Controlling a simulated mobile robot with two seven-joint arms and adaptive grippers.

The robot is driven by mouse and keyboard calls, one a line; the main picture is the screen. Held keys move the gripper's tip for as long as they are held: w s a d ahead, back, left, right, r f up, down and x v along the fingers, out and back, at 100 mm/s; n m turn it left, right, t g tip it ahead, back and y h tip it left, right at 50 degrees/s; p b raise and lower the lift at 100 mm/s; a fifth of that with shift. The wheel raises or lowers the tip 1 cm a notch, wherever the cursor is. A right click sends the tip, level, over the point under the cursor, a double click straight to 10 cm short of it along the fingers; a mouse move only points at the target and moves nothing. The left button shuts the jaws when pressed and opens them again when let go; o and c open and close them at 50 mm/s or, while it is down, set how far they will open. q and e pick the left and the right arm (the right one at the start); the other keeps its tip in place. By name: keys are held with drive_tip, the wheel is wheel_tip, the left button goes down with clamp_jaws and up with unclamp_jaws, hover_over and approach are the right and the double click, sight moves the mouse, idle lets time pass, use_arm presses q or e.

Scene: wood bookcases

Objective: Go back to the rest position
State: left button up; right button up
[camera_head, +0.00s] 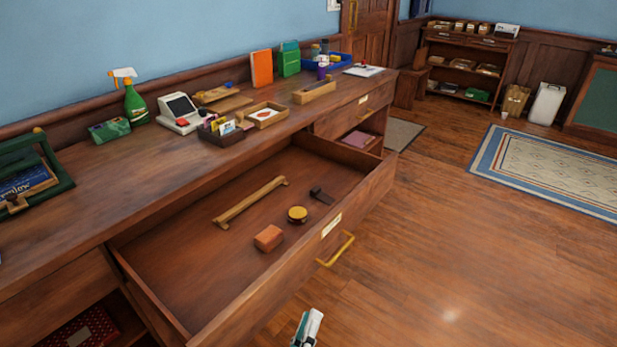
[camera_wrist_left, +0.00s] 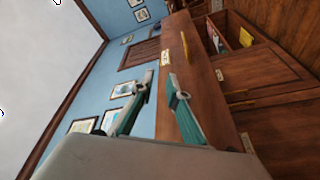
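My left gripper (camera_head: 307,328) shows at the bottom edge of the head view, in front of the open drawer (camera_head: 345,222) and below its brass handle. Only its pale and teal tip part is in that view. In the left wrist view its two teal fingers (camera_wrist_left: 160,92) stand apart with nothing between them, so it is open and empty. The drawer holds a long wooden bar (camera_head: 250,202), a round yellow-topped tin (camera_head: 297,214), a brown block (camera_head: 269,238) and a small dark object (camera_head: 321,196). My right gripper is in neither view.
The wooden counter (camera_head: 150,170) carries a green spray bottle (camera_head: 135,104), a card terminal (camera_head: 181,112), small trays and books. The open drawer juts out over the floor. The wood floor (camera_head: 450,260) to the right is clear up to a patterned rug (camera_head: 560,175).

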use_arm(q)
drive_tip(key=s+a+f+m+g+y+p, duration=0.2)
drive_tip(key=s+a+f+m+g+p, duration=0.2)
drive_tip(key=a, duration=0.6)
drive_tip(key=s+a+f+m+g+y+p, duration=0.2)
drive_tip(key=s+a+f+m+g+p, duration=0.2)
drive_tip(key=s+a+m+p, duration=0.2)
drive_tip(key=s+a+m, duration=0.2)
drive_tip(key=s+a, duration=0.2)
drive_tip(key=shift+s+a+f, duration=0.15)
drive_tip(key=shift+s+f, duration=0.15)
drive_tip(key=shift+f, duration=0.05)
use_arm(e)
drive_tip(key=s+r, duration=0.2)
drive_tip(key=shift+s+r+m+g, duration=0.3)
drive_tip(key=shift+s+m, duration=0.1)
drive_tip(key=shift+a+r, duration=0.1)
